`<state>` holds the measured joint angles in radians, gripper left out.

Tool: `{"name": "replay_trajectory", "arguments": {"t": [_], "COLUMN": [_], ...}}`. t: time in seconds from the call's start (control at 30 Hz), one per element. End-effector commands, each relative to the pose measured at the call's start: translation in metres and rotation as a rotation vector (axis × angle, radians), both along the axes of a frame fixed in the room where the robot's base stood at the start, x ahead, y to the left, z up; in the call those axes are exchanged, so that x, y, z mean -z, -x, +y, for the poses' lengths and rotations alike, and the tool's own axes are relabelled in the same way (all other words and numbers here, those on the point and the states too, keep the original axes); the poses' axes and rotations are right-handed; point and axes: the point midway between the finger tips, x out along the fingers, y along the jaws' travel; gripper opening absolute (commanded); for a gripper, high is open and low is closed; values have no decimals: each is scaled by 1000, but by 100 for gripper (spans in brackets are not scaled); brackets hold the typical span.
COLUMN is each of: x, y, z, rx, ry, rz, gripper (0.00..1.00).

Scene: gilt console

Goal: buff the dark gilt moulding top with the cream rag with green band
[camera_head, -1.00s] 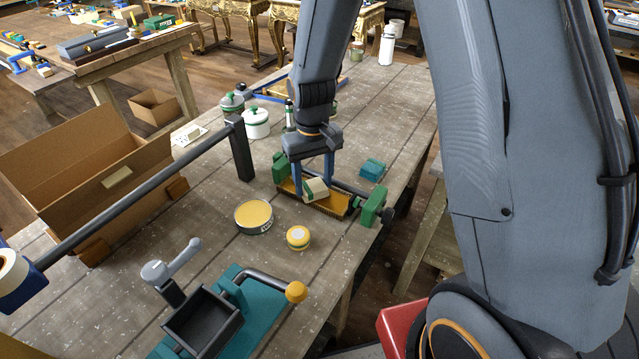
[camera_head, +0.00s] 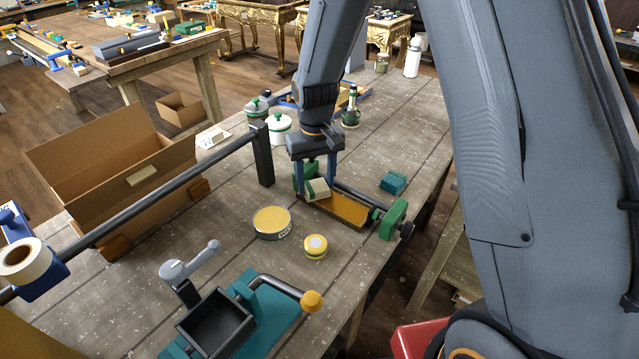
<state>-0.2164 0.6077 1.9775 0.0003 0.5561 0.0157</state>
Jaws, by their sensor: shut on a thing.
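The gilt moulding (camera_head: 347,209) lies on the workbench between the green jaws of a clamp (camera_head: 392,219). Its top is golden brown, with a darker ribbed front edge. My gripper (camera_head: 316,190) points down at the moulding's left end and is shut on the cream rag with green band (camera_head: 318,189). The rag is a folded pad at the left part of the moulding's top. It looks to be touching the moulding, but I cannot tell for sure. The gripper and rag hide the moulding's left end and part of the far clamp jaw.
A wide yellow-topped tin (camera_head: 271,221) and a small yellow jar (camera_head: 315,246) stand in front. A teal block (camera_head: 393,182) lies to the right. A dark rail (camera_head: 180,185) and an open cardboard box (camera_head: 110,165) are on the left. White pot (camera_head: 279,127) and dark bottle (camera_head: 350,108) stand behind.

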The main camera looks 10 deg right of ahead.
Motion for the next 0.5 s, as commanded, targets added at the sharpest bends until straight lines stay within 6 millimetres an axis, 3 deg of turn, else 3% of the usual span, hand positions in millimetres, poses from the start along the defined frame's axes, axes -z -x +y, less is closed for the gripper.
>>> {"name": "replay_trajectory", "arguments": {"t": [0.23, 0.5], "x": [1, -1], "y": [-6, 8], "z": [-8, -22], "rx": [1, 6], "ry": [0, 1], "rz": [0, 2], "gripper": [28, 28]}}
